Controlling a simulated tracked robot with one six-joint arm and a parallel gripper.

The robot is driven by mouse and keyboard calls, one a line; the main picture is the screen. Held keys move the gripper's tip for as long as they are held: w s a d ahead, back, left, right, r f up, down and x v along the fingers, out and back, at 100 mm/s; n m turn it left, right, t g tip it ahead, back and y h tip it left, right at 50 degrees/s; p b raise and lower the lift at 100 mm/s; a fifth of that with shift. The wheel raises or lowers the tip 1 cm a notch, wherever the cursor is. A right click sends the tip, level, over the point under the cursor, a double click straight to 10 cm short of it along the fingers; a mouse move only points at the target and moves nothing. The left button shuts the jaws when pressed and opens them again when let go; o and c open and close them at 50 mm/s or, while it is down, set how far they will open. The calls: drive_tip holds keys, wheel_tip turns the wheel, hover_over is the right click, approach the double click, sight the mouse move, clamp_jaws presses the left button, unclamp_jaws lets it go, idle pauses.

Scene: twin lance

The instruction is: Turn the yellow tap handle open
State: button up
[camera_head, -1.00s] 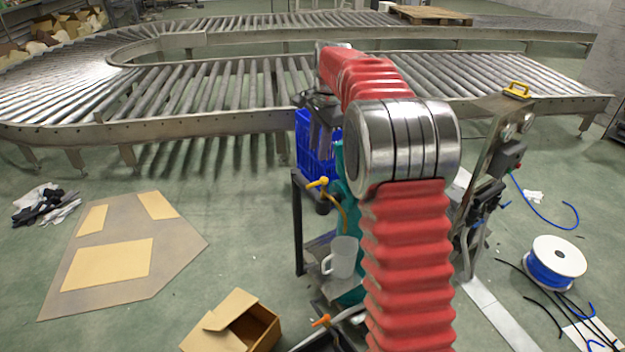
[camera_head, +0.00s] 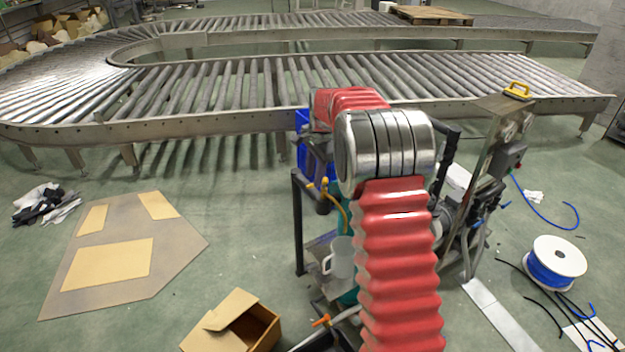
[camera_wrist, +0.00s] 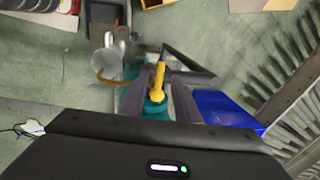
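The yellow tap handle (camera_wrist: 158,78) shows in the wrist view as a yellow lever on a round yellow base, above a teal body (camera_wrist: 130,102). My gripper (camera_wrist: 161,88) is open, with one grey finger on each side of the handle. I cannot tell whether either finger touches it. In the head view the yellow tap (camera_head: 325,187) is partly visible beside the stand, with my gripper (camera_head: 319,172) close to it and mostly hidden by my red arm.
A white mug (camera_head: 340,258) stands below the tap near a yellow hose. A blue crate (camera_head: 303,122) is behind. A dark post (camera_head: 297,225), an orange-handled valve (camera_head: 321,320) and an open cardboard box (camera_head: 235,322) are nearby. A roller conveyor (camera_head: 230,85) runs behind.

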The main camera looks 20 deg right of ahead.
drive_tip(key=shift+w+f, duration=0.25)
drive_tip(key=shift+f, duration=1)
drive_tip(key=shift+c, duration=0.4)
clamp_jaws()
